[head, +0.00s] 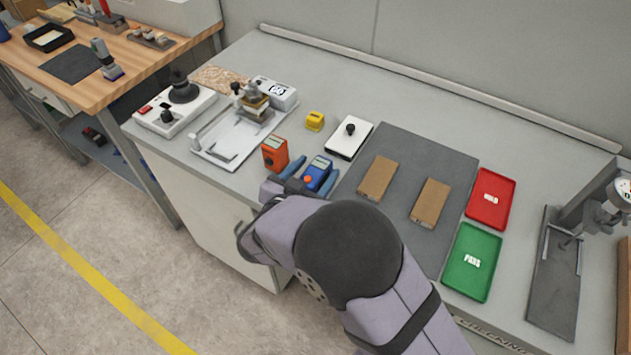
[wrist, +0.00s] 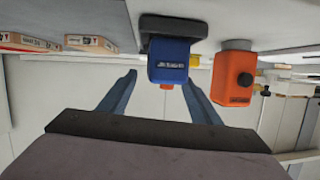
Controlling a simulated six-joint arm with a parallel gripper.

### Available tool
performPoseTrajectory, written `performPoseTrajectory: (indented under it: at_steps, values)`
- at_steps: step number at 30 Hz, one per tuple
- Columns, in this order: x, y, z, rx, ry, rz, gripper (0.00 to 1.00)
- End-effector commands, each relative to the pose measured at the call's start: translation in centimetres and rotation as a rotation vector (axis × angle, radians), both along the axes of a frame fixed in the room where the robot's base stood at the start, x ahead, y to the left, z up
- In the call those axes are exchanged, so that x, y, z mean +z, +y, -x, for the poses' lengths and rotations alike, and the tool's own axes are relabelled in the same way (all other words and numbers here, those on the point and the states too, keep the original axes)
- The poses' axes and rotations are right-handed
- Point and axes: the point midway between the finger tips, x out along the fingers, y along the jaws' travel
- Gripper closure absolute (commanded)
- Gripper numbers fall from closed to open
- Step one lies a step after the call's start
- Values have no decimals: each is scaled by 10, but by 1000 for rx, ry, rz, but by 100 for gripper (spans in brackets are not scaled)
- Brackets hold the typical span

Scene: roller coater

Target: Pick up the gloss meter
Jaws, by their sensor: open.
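A small blue instrument (head: 317,173) with a grey display and an orange button stands near the bench's front edge. It also shows in the wrist view (wrist: 169,61), with a dark block behind it and a label too small to read. I take it for the gloss meter, but the frames do not confirm the name. My gripper (head: 309,176) is open at it, with blue-grey fingers to either side. In the wrist view, the open fingers (wrist: 160,82) point toward the instrument, which lies between their lines. I cannot tell whether they touch it.
An orange instrument (head: 275,154) stands close on the left, beside one finger. A white block with a black knob (head: 349,138) and a small yellow block (head: 315,121) are behind. A dark mat (head: 405,160) with two brown panels lies right, then red (head: 491,199) and green (head: 472,262) trays.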

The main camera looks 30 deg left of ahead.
Motion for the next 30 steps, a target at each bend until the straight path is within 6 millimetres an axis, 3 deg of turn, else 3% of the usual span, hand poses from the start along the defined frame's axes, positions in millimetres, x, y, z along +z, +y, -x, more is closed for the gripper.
performPoseTrajectory:
  at_steps: [1,3,13,19,30]
  values:
    - [-15,5,10,-8,-45,15,42]
    - [-21,7,22,-31,-111,29,42]
    - [-29,7,61,-92,-298,66,42]
    - [-27,6,63,-98,-313,68,42]
    - [-27,6,42,-97,-311,67,42]
